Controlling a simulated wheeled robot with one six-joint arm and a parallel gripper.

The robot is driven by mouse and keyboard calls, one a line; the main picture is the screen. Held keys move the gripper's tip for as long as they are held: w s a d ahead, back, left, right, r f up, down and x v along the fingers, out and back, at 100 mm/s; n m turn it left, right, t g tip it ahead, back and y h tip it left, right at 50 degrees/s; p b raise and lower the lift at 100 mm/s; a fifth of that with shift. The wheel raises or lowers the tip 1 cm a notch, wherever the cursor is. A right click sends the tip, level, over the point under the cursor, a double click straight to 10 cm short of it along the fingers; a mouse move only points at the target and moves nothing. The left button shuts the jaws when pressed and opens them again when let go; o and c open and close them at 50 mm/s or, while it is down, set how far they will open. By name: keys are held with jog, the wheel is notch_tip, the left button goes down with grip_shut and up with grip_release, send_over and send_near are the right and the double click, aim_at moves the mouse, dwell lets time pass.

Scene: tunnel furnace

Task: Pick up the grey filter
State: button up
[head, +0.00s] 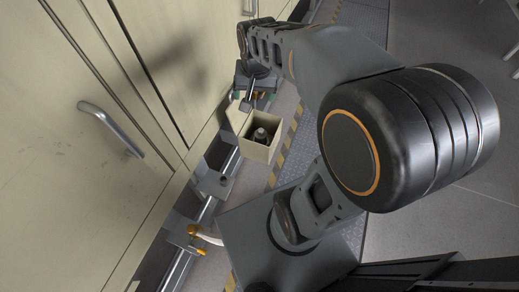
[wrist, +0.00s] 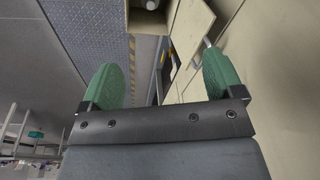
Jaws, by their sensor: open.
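A grey cylindrical part (head: 262,135), which looks like the grey filter, stands inside an open cream box (head: 258,152) in the head view. In the wrist view only a small pale rounded bit of it (wrist: 151,4) shows at the top edge, within the box (wrist: 190,22). My gripper (wrist: 165,82) has two green fingers spread wide apart with nothing between them. In the head view my gripper (head: 254,95) is small and partly hidden, just beyond the box. The filter's lower part is hidden by the box walls.
A cream cabinet wall with a metal handle (head: 111,128) fills the left side. A metal rail (head: 208,208) runs below it, with an orange-and-white lever (head: 203,236). Yellow-black striped tape (head: 285,152) and grey floor (head: 440,225) lie to the right.

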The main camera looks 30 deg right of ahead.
aim_at(261, 130)
jog(key=w+d+f+m+b, duration=0.2)
jog(key=f+b, duration=0.3)
jog(key=f, duration=0.4)
jog(key=w+d+f+m+g+b, duration=0.1)
jog(key=w+f+m+b, duration=0.1)
jog(key=f+b, duration=0.3)
jog(key=w+d+f+m+b, duration=0.1)
jog(key=w+f+b, duration=0.3)
jog(key=f, duration=0.8)
jog(key=shift+d+f+m+g+b, duration=0.35)
jog(key=shift+d+m+g+b, duration=0.1)
jog(key=shift+d, duration=0.35)
jog(key=shift+s+d+f+b, duration=0.1)
jog(key=shift+f+b, duration=1.7)
jog(key=shift+f, duration=1.6)
jog(key=shift+c, duration=0.5)
jog(key=c, duration=1)
jog(key=shift+r, duration=0.1)
notch_tip(261, 130, up, 10)
jog(key=p, duration=0.4)
jog(key=shift+p, duration=0.3)
